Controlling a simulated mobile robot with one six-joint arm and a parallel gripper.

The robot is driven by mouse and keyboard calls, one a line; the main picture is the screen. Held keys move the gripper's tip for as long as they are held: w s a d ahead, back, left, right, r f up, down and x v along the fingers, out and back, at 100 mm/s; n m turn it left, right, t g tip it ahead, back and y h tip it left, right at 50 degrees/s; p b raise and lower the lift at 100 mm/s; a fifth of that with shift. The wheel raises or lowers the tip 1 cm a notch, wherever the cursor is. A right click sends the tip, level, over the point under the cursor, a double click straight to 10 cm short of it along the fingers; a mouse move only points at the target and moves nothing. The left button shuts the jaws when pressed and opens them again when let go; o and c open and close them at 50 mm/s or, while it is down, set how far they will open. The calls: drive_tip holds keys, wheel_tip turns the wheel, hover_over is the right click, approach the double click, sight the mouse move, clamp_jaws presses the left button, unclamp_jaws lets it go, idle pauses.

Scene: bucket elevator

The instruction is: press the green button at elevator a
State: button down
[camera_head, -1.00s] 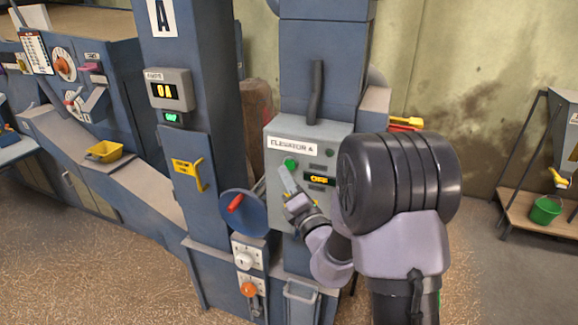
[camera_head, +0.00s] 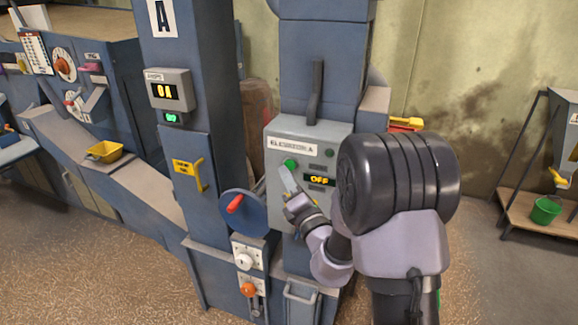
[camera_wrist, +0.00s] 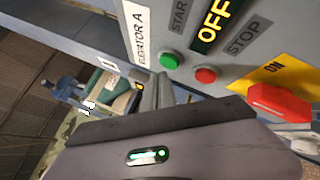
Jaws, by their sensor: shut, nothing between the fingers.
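The green button (camera_head: 290,164) sits on the grey control box (camera_head: 272,185) labelled ELEVATOR A. In the wrist view the green button (camera_wrist: 170,60) is beside the START label, with a red button (camera_wrist: 205,75) to its right by STOP. The display (camera_head: 319,180) reads OFF in yellow. My gripper (camera_head: 286,171) is shut and empty, its tips just below and close to the green button in the head view. In the wrist view my fingers (camera_wrist: 155,92) show below and left of the button. I cannot tell whether they touch the box.
A blue disc with a red handle (camera_head: 235,204) stands left of the box. A blue column (camera_head: 190,60) marked A carries a small display (camera_head: 172,90) and a yellow handle (camera_head: 199,173). In the wrist view a red block (camera_wrist: 280,103) juts out on a yellow ON plate.

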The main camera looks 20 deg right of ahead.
drive_tip(key=shift+w+d, duration=0.2)
drive_tip(key=shift+w, duration=0.1)
drive_tip(key=shift+w+d+p, duration=0.3)
drive_tip(key=shift+w+p, duration=0.05)
drive_tip(key=shift+p, duration=0.05)
idle(0.7)
drive_tip(key=shift+s+a, duration=0.55)
drive_tip(key=shift+s, duration=0.15)
drive_tip(key=shift+s, duration=0.1)
drive_tip(key=shift+s+a+b, duration=0.3)
drive_tip(key=shift+s+a, duration=0.45)
drive_tip(key=shift+s, duration=0.25)
drive_tip(key=shift+s+a+b, duration=0.3)
drive_tip(key=shift+s+a, duration=0.4)
drive_tip(key=shift+s, duration=0.25)
